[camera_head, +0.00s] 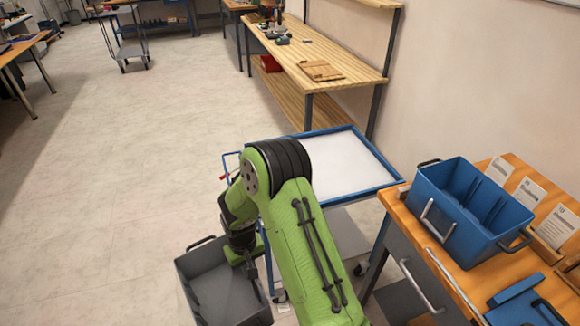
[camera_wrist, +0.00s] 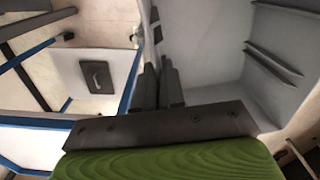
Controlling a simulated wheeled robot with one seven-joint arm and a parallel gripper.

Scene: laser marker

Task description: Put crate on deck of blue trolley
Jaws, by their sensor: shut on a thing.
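The grey crate (camera_head: 222,297) is held off to the left of the trolley, low in the head view. It fills the right of the wrist view (camera_wrist: 212,55), and I see no contents in the parts that show. My gripper (camera_head: 247,262) is shut on the crate's right-hand wall; its fingers (camera_wrist: 162,85) show at the wall in the wrist view. The blue trolley (camera_head: 370,189) has a blue rim and a bare white upper deck. My arm hides its left part. Its blue frame also shows at the left of the wrist view (camera_wrist: 131,75).
A wooden bench (camera_head: 340,77) with a small wooden board stands behind the trolley. A workbench (camera_head: 412,213) with a blue crate (camera_head: 465,215) stands close to the trolley's right. The floor (camera_head: 110,190) to the left is clear.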

